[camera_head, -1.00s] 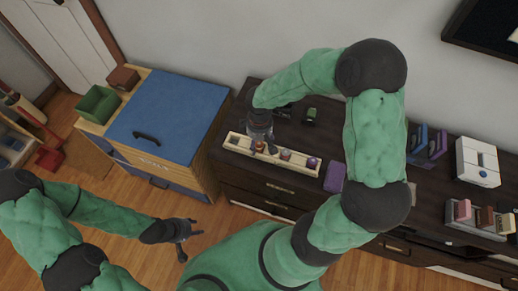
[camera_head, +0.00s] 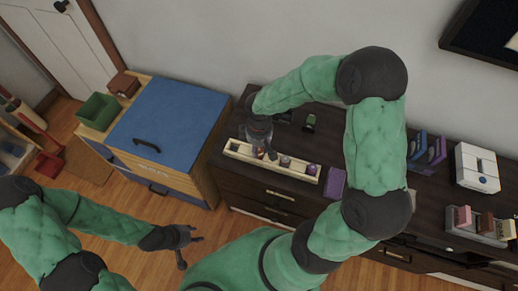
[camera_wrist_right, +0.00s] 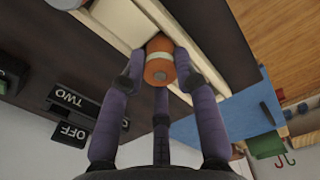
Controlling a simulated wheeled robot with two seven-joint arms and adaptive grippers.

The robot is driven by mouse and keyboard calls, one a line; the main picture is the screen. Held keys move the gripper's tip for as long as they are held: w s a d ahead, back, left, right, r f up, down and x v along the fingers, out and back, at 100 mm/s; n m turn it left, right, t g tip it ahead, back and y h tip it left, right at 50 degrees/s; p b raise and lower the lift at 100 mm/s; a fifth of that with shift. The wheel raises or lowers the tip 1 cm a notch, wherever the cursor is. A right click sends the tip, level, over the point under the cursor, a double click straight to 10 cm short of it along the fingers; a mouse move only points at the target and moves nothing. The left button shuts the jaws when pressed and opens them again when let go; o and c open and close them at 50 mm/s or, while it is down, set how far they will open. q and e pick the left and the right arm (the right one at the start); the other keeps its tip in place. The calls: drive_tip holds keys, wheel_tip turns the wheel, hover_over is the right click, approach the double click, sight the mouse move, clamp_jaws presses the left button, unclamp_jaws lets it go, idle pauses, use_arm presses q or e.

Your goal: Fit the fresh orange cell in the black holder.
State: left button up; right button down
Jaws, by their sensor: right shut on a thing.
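My right gripper (camera_head: 262,153) is over the left half of a long cream tray (camera_head: 233,150) on the dark cabinet. In the right wrist view its purple fingers (camera_wrist_right: 160,75) are shut on an orange cell (camera_wrist_right: 157,74) with a pale band. The cell's far end is close to the tray; I cannot tell whether it touches. Black blocks marked TWO and OFF (camera_wrist_right: 72,134) lie behind the tray; I cannot tell whether either is the black holder. My left gripper (camera_head: 190,247) is open and empty over the floor.
Other cells (camera_head: 285,161) stand in the tray's right half. A purple box (camera_head: 335,182) sits at its right end, and a small green item (camera_head: 310,122) lies behind. A blue-topped cabinet (camera_head: 170,115) is at left, a white box (camera_head: 477,165) at right.

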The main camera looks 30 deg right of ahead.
wheel_tip(320, 180, up, 3)
drive_tip(key=shift+f+p, duration=0.2)
drive_tip(key=shift+p, duration=0.25)
drive_tip(key=s+a+r+p, duration=0.4)
drive_tip(key=s+a+r, duration=0.2)
drive_tip(key=a+r, duration=0.55)
drive_tip(key=w+d+f+m+p, duration=0.1)
drive_tip(key=w+d+m+p, duration=0.15)
drive_tip(key=d+m, duration=0.75)
drive_tip(key=w+d+f+m+p, duration=0.1)
drive_tip(key=w+d+m, duration=0.3)
drive_tip(key=d+m, duration=0.55)
drive_tip(key=shift+n, duration=0.85)
drive_tip(key=w+d+f+b, duration=0.1)
drive_tip(key=w+d+f, duration=0.2)
drive_tip(key=w+d+f+b, duration=0.1)
drive_tip(key=w+d+f, duration=0.2)
drive_tip(key=w+d, duration=0.1)
drive_tip(key=w+d+f+b, duration=0.1)
drive_tip(key=w+d+f, duration=0.2)
drive_tip(key=d, duration=0.1)
drive_tip(key=shift+w+f, duration=0.15)
drive_tip(key=shift+f, duration=0.2)
drive_tip(key=shift+f+b, duration=0.6)
drive_tip(key=shift+f, duration=0.9)
